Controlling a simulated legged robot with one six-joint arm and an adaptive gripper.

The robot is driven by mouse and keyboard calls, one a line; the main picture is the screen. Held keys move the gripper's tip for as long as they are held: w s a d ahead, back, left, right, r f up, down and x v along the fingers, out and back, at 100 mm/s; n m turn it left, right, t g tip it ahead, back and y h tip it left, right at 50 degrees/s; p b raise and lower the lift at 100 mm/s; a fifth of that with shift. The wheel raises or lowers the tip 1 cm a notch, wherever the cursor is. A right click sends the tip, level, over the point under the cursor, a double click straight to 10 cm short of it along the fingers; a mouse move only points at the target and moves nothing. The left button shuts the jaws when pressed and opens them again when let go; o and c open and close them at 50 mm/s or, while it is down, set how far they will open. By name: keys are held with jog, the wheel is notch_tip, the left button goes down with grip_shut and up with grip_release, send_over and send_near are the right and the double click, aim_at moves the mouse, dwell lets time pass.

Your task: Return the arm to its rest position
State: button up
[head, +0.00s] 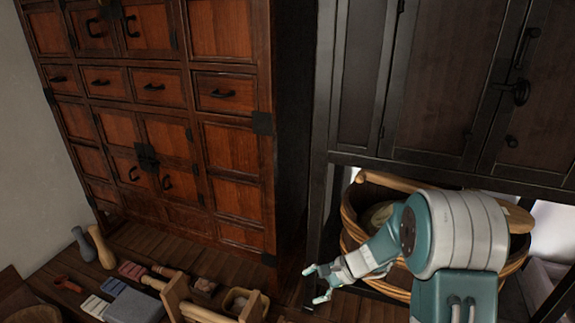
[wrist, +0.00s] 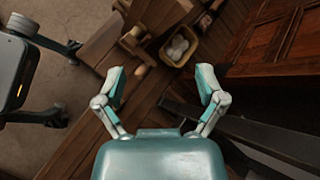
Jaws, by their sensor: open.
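My gripper (head: 318,284) is in the lower middle of the head view, at the end of my teal and white arm, which reaches in from the right. In the wrist view my gripper (wrist: 161,84) has its two fingers spread wide with nothing between them.
A reddish wooden cabinet (head: 232,148) and a dark cabinet (head: 365,75) stand behind.

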jog(key=s+d+r+n+h, duration=0.3)
jog(key=s+r+n+h, duration=0.3)
jog(key=s+r, duration=0.7)
jog(key=s+d+r+n+t+h, duration=0.3)
jog(key=s+d+r+n+t, duration=0.2)
jog(key=s+r, duration=0.4)
jog(key=shift+s+d+n+h, duration=0.4)
jog(key=shift+s+d, duration=0.1)
jog(key=shift+s, duration=0.45)
jog(key=shift+r, duration=0.1)
